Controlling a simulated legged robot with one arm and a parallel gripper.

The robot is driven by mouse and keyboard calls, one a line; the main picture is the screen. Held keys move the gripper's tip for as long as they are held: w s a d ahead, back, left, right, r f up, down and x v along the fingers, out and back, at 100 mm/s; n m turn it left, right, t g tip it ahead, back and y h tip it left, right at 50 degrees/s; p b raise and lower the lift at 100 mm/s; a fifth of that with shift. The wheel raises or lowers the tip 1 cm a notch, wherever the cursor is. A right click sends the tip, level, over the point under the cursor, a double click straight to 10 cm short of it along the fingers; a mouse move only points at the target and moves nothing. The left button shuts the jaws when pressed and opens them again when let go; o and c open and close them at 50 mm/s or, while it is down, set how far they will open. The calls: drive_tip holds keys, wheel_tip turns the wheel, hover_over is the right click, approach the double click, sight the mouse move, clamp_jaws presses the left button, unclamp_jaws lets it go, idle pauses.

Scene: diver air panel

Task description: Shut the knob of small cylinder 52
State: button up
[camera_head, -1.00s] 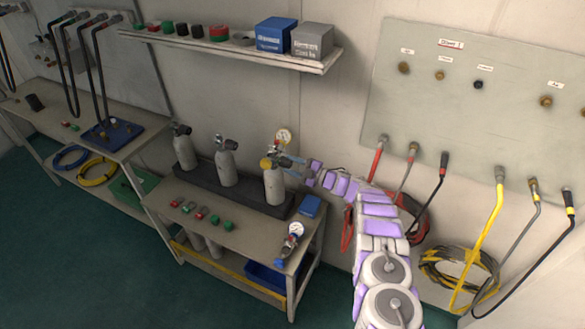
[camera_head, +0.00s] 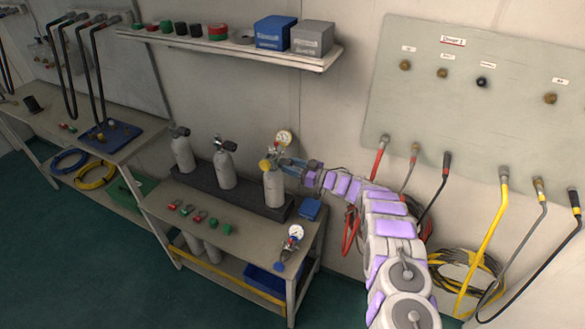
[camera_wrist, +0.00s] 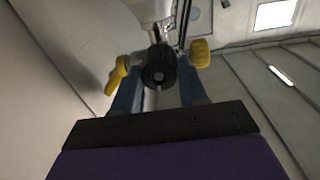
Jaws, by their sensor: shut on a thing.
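Three small grey cylinders stand in a dark rack on the bench; their numbers are too small to read. My gripper (camera_head: 286,163) is at the valve of the right-hand cylinder (camera_head: 273,188), coming from its right side. This cylinder carries a yellow fitting (camera_head: 265,164) and a round gauge (camera_head: 284,138). In the wrist view, my blue fingers are on both sides of a round black knob (camera_wrist: 158,68) and shut on it. A yellow lever-like part (camera_wrist: 118,75) is left of the knob and a ribbed yellow knob (camera_wrist: 201,53) right of it. The fingertips are partly hidden.
The middle cylinder (camera_head: 225,168) and the left cylinder (camera_head: 183,152) have black knobs. A second gauge (camera_head: 295,232) with a blue part lies at the bench's front right. A blue box (camera_head: 310,208) lies beside the rack. A shelf (camera_head: 235,52) overhangs behind. Hoses hang at right.

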drive_tip(key=m, duration=0.4)
drive_tip(key=shift+f+m, duration=0.3)
drive_tip(key=m, duration=0.3)
drive_tip(key=shift+m, duration=0.3)
drive_tip(key=shift+w+m+g+b, duration=0.1)
drive_tip(key=shift+m+g+b, duration=0.3)
drive_tip(key=shift+m, duration=3.1)
drive_tip(key=o, duration=0.9)
drive_tip(key=shift+w, duration=0.1)
drive_tip(key=shift+c, duration=0.2)
drive_tip(key=shift+o, duration=1)
drive_tip(key=shift+a+r, duration=0.1)
